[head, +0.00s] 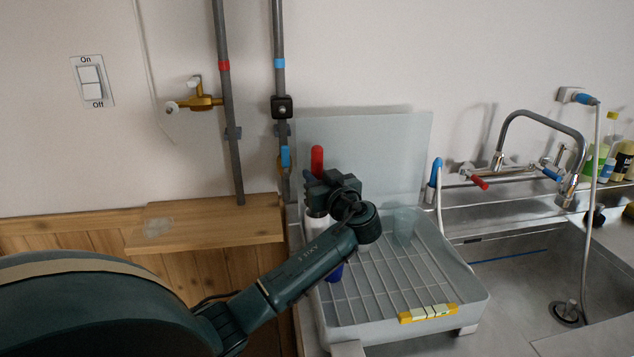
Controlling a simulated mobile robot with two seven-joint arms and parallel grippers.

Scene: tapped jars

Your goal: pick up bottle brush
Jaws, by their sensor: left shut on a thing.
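My left arm reaches in from the lower left over the dish rack (465,297). Its gripper (314,190) is at the rack's back left corner. It is shut on an upright thing with a red handle (317,158), which I take to be the bottle brush; the handle's top sticks up above the fingers. A white part (317,226) shows just below the gripper. A blue thing (335,273) shows behind my forearm. The gripper and arm hide much of these, so I cannot tell how they join. My right gripper is out of view.
A grey splash panel (390,135) stands behind the rack. Pipes (228,120) run up the wall at left. The sink (520,275) and faucet (540,115) are at right.

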